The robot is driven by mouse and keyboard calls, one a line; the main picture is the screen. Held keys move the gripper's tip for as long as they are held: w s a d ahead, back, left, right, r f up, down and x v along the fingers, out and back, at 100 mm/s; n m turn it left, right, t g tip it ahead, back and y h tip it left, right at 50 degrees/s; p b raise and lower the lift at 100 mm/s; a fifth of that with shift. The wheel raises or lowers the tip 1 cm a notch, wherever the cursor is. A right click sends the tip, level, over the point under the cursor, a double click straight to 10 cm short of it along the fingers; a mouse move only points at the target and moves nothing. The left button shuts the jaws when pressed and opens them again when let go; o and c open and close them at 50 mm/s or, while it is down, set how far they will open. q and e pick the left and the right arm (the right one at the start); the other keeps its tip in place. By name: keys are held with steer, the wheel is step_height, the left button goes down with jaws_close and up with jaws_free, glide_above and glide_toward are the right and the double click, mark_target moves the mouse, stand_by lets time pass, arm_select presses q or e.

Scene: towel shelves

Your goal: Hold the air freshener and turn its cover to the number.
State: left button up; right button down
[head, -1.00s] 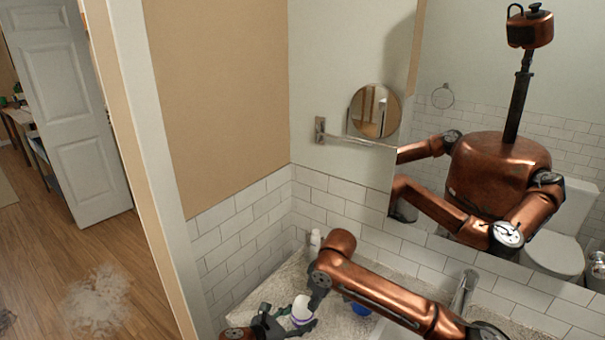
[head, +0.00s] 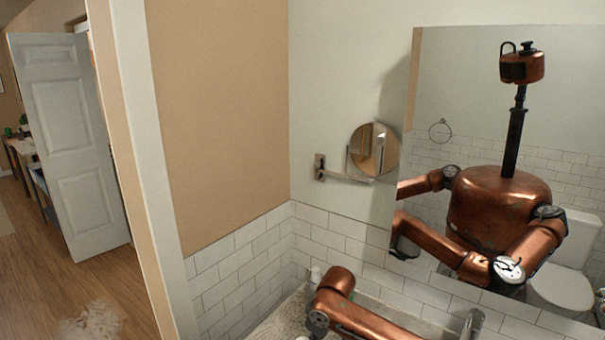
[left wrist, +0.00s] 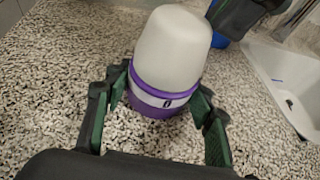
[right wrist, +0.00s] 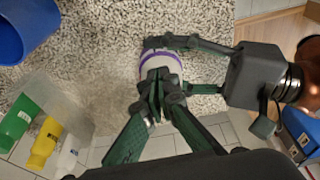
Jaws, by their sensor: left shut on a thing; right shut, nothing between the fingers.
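The air freshener (left wrist: 172,52) has a whitish domed cover and a purple base with a pale band bearing a dark number-like mark. It stands slightly tilted in the left wrist view. My left gripper (left wrist: 160,96) is shut on its purple base, one finger on each side. The freshener also shows in the right wrist view (right wrist: 152,62), partly hidden by fingers. My right gripper (right wrist: 160,88) is shut and empty, its fingertips close over the cover; I cannot tell whether they touch. A dark part of it shows at the left wrist view's upper right.
The speckled counter (left wrist: 50,75) is clear around the base. A white sink (left wrist: 285,85) lies to the right. A blue cup-like thing (right wrist: 22,30), a green item (right wrist: 18,122) and a yellow one (right wrist: 46,142) appear in the right wrist view. A mirror (head: 460,90) stands behind the counter.

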steer(key=shift+w+a, duration=0.15)
steer(key=shift+a, duration=0.05)
stand_by(0.3)
steer(key=shift+w+d+f, duration=0.1)
steer(key=shift+w+d, duration=0.15)
steer(key=shift+d, duration=0.05)
stand_by(0.5)
steer(key=a+v, duration=0.1)
steer(key=v, duration=0.5)
steer(key=shift+w+d, duration=0.2)
stand_by(0.3)
arm_select(q)
steer(key=o, duration=1.4)
steer(key=shift+a, duration=0.1)
